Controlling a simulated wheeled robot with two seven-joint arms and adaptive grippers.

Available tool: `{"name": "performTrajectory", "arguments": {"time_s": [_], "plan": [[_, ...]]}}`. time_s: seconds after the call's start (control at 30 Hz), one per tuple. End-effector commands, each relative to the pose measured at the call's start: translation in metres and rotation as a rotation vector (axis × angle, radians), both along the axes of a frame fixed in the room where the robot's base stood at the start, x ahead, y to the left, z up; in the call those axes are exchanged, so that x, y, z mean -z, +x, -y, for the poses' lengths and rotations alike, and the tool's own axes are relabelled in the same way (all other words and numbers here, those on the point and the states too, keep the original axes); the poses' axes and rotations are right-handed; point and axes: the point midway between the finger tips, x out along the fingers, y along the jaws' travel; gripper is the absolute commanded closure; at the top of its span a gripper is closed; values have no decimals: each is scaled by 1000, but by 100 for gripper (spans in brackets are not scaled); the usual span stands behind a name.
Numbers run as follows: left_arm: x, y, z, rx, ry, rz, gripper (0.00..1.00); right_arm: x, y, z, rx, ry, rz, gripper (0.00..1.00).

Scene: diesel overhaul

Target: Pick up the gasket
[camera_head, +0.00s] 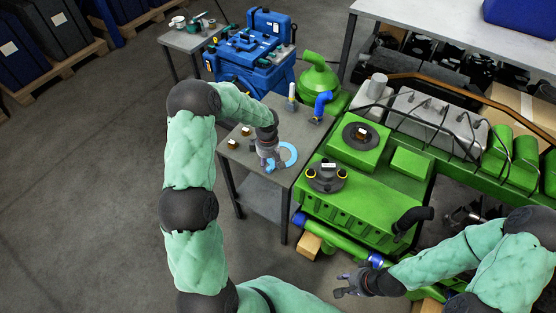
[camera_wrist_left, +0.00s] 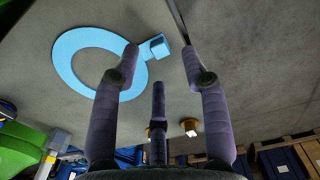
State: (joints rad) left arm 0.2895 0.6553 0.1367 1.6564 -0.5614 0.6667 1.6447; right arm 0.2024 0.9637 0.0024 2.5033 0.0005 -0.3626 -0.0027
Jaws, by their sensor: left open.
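The gasket (camera_head: 294,156) is a flat light-blue ring with a small raised tab, lying on a small grey table. It also shows in the left wrist view (camera_wrist_left: 63,64), with its tab (camera_wrist_left: 157,47) on the right. My left gripper (camera_head: 268,163) is over the table at the gasket's left side and hides part of it. In the wrist view its fingers (camera_wrist_left: 160,75) are spread, with the tab between their tips and nothing gripped. I cannot tell whether a finger touches the ring. My right gripper (camera_head: 346,285) is empty in front of the green engine, its fingers apart.
The grey table (camera_head: 258,190) also holds small brass-coloured parts (camera_head: 232,144), a white-topped bottle (camera_head: 291,92) and a blue elbow pipe (camera_head: 321,103). The green engine (camera_head: 360,205) stands close on the right. A blue engine (camera_head: 250,60) is behind. Open floor lies left.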

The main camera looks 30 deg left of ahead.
Motion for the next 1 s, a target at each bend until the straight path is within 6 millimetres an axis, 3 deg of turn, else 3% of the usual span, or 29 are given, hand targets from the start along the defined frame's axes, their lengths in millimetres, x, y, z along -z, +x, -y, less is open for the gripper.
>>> {"name": "performTrajectory", "arguments": {"time_s": [0.2, 0.47, 0.63, 1.0], "plan": [[33, 0, -1, 1, -2, -3, 55, 11, 0, 0, 0, 0, 0, 68], [37, 0, -1, 1, -1, 0, 55, 11, 0, 0, 0, 0, 0, 68], [37, 0, -1, 1, -1, -1, 97, 11, 0, 0, 0, 0, 0, 68], [36, 0, -1, 1, -1, -1, 100, 11, 0, 0, 0, 0, 0, 68]]}}
